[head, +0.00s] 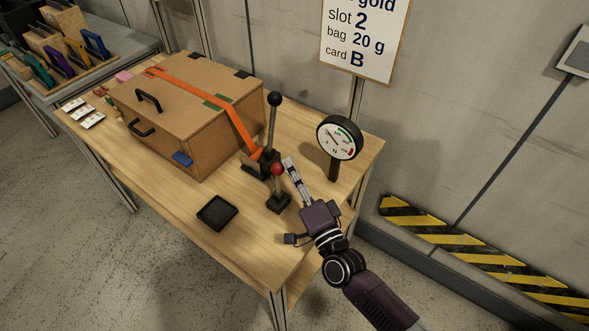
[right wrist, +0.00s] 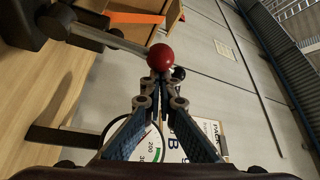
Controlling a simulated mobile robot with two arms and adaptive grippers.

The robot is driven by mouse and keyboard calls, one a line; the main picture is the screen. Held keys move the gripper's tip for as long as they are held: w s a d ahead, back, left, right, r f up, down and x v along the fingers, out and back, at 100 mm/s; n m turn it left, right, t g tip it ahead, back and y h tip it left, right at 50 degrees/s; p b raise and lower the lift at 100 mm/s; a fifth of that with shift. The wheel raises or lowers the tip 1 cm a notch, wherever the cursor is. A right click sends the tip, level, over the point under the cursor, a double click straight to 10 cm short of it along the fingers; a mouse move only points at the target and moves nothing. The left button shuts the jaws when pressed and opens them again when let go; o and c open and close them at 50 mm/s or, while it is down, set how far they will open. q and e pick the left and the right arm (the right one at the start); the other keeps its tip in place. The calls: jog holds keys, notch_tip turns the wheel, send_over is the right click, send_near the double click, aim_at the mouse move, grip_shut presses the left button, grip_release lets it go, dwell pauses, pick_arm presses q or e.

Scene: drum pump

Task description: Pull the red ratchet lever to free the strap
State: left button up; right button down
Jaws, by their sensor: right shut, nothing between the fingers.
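The red ratchet lever is a grey rod with a red ball knob (head: 277,169), rising from a small black base (head: 278,203) on the table. The orange strap (head: 232,121) runs across the cardboard box (head: 190,90) and down to a black block beside the taller black-knobbed lever (head: 272,120). My right gripper (head: 288,163) is shut and empty, its fingertips just right of the red knob. In the right wrist view the red knob (right wrist: 160,57) shows at the tips of the closed fingers (right wrist: 158,78); whether they touch is unclear. My left gripper is out of view.
A round dial gauge (head: 337,138) stands behind and right of my gripper. A black tray (head: 217,212) lies on the table's front part, with bare wood around it. A sign (head: 365,35) stands on a post behind.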

jog(key=s+a+f+n+y+b, duration=0.2)
jog(key=s+a+n+b, duration=0.3)
jog(key=s, duration=0.3)
jog(key=shift+a+f+y+b, duration=0.35)
jog(key=shift+f+y+b, duration=0.1)
jog(key=shift+f, duration=0.1)
jog(key=shift+s+a+f, duration=0.1)
jog(key=shift+f, duration=0.2)
notch_tip(320, 180, up, 4)
jog(key=d+p, duration=0.1)
jog(key=p, duration=0.2)
jog(key=s+d+f+b, duration=0.2)
jog(key=s+d+f, duration=0.2)
jog(key=d, duration=0.3)
jog(key=shift+s+t+b, duration=0.35)
jog(key=shift+s+t, duration=0.05)
jog(key=shift+s, duration=0.3)
jog(key=shift+h, duration=0.25)
